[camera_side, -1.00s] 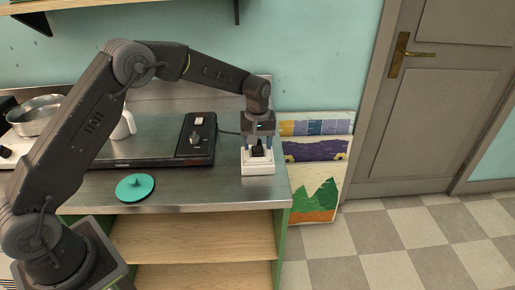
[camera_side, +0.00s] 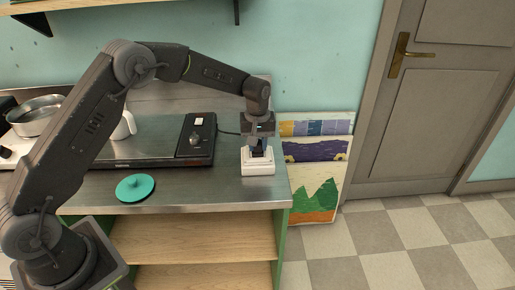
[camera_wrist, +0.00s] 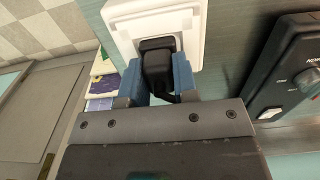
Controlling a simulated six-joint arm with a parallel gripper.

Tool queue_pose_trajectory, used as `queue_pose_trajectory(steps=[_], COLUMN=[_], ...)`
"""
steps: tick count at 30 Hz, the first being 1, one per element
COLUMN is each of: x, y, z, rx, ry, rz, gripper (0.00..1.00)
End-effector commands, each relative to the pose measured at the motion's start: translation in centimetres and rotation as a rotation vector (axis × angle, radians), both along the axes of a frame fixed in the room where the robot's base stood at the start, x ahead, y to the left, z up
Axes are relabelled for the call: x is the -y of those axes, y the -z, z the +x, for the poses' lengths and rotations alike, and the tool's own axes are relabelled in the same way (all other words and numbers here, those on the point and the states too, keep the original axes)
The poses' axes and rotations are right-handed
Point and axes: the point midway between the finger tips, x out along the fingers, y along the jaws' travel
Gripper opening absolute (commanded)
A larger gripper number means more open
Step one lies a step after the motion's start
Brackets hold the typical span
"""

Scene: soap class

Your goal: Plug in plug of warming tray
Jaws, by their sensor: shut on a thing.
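The black plug (camera_wrist: 158,68) is between the two blue fingers of my gripper (camera_wrist: 160,80) in the wrist view. My gripper (camera_side: 258,146) is shut on it, directly over the white socket box (camera_side: 258,168) at the right end of the counter. The plug's front end meets the face of the white socket box (camera_wrist: 195,48) in the wrist view; how deep it sits is hidden. The black warming tray (camera_side: 165,157) lies left of the box, its knob panel (camera_side: 200,135) at its right end. Its cord (camera_side: 229,132) runs toward my gripper.
A teal lid (camera_side: 135,187) lies near the counter's front edge. A metal pot (camera_side: 35,113) and a white jug (camera_side: 124,125) stand further left. Painted pictures (camera_side: 315,170) lean to the right of the counter.

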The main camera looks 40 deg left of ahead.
Motion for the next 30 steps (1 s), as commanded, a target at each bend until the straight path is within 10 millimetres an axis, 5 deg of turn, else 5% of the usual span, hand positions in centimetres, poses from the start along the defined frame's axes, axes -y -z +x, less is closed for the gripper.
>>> queue_pose_trajectory(steps=[8,16,30], x=[0.0,0.0,-8.6], y=[-0.5,-4.1,-9.8], z=[0.0,0.1,-4.4], rx=[0.001,0.004,0.001], ry=[0.000,-0.001,-0.004], rz=[0.000,0.001,0.002], gripper=[0.03,0.03,0.03])
